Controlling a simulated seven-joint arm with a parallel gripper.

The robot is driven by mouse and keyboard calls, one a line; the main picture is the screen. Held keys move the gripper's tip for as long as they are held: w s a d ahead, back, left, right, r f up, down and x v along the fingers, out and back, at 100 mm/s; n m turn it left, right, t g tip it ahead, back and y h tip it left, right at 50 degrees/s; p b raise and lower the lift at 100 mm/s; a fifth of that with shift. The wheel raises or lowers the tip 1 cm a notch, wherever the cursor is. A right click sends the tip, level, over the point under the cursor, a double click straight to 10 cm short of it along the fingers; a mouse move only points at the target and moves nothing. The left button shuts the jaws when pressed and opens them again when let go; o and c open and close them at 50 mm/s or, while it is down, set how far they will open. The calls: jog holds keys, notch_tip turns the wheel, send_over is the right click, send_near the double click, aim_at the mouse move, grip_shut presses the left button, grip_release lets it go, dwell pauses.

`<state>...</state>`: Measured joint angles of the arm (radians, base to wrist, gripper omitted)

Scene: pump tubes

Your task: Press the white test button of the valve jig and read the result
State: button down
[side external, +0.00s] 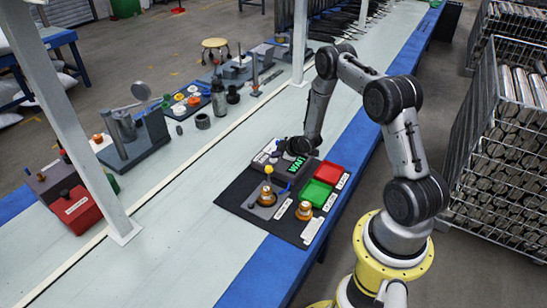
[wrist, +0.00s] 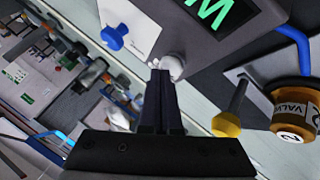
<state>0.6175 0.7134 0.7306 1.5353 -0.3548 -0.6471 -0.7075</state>
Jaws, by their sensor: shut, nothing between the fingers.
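The valve jig (side external: 288,172) is a dark grey box on a black mat; its screen (side external: 297,164) shows green "WAIT". In the wrist view the screen (wrist: 217,12) is cut off and shows a green "W". The round white test button (wrist: 173,66) is just beyond the tips of my gripper (wrist: 161,74), partly hidden by them; I cannot tell whether they touch it. My gripper (side external: 281,147) is shut and empty, low at the jig's back left. An orange-brass valve (side external: 267,196) sits in front of the screen; its label (wrist: 291,107) reads "VALVE" and "2".
A yellow-tipped lever (wrist: 228,122) and a blue tube (wrist: 293,42) are near the valve. A blue knob (wrist: 115,36) is left of the button. Red (side external: 334,173) and green (side external: 316,193) trays and a second valve (side external: 304,210) are on the mat's right side.

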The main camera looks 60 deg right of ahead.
aim_at(276, 160)
jog(key=shift+r, duration=0.35)
jog(key=shift+r, duration=3.05)
